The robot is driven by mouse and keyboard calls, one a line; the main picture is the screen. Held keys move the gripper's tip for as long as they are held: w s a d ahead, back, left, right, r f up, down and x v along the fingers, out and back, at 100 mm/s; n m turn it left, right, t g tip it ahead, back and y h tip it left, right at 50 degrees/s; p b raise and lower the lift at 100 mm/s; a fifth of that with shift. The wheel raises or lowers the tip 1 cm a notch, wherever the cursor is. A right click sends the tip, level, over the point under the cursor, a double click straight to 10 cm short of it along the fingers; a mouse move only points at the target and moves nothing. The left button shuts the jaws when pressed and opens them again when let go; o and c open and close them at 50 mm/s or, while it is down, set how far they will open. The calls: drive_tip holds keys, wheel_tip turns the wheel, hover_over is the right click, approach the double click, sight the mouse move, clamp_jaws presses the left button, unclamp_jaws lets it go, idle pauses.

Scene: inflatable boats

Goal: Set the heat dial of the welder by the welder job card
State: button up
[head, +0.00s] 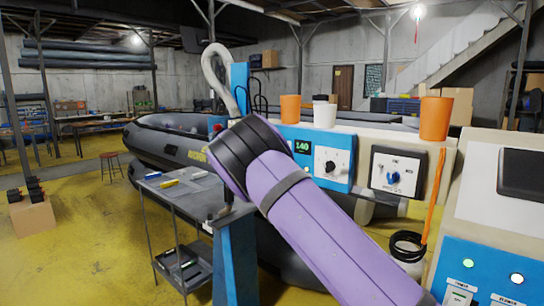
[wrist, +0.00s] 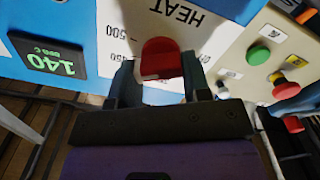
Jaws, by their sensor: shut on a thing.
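In the wrist view, which shows the panel upside down, a red knob (wrist: 160,57) sits by the lettering HEAT and the scale numbers 500 and 450. My gripper (wrist: 160,80) has a finger on each side of this knob and is shut on it. The knob has a pale mark on its edge. The welder's green display (wrist: 50,56) reads 140 DEG C; it also shows in the head view (head: 302,146). My arm hides the heat knob and gripper in the head view. I cannot make out a job card.
Right of the display are a black dial (head: 330,167) and a blue dial (head: 393,178). Orange cups (head: 435,118) stand on top. A grey cart (head: 178,190) stands at left, before a dark inflatable boat (head: 165,145). A green button (wrist: 258,56) is near my gripper.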

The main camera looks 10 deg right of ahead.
drive_tip(key=shift+f, duration=0.15)
drive_tip(key=o, duration=0.9)
drive_tip(key=v, duration=1)
drive_tip(key=shift+s+a, duration=0.25)
drive_tip(key=shift+a, duration=0.05)
